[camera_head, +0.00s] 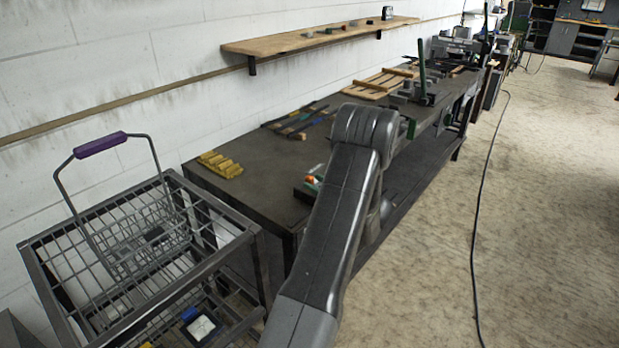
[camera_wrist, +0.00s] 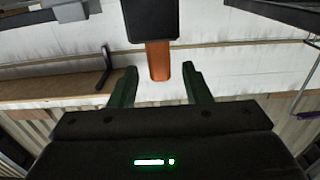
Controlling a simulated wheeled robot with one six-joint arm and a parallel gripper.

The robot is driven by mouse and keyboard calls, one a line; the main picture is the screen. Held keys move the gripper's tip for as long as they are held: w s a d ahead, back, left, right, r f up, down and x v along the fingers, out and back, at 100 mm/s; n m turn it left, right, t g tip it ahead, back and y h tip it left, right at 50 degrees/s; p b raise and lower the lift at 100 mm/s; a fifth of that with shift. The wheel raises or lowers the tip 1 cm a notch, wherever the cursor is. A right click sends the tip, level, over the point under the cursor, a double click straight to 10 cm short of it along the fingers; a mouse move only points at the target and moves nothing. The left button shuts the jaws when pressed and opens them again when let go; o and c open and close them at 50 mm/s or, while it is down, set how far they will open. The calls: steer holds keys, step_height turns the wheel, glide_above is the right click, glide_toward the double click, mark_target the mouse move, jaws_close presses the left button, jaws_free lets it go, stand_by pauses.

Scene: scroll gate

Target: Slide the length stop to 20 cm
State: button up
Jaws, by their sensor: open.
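In the wrist view, my gripper (camera_wrist: 159,76) shows two green fingers spread apart. A copper-orange tab (camera_wrist: 159,60) sits in the gap between the fingertips, with a visible space on each side. The tab extends from a dark block (camera_wrist: 151,20) at the top of the picture. This may be the length stop, but I cannot tell for sure. No scale or 20 cm mark is readable. In the head view my own arm hides most of the gripper and whatever is in front of it.
A long dark workbench (camera_head: 235,178) runs along the white wall, with yellow blocks (camera_head: 220,164), tools and a wooden rack (camera_head: 378,84) on it. A wooden shelf (camera_head: 310,38) is above. A wire basket (camera_head: 125,240) stands on a metal cart at left. A cable (camera_head: 475,220) crosses the open floor.

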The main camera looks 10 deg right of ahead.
mark_target(313, 182)
steer(key=shift+x, duration=1.6)
jaws_close()
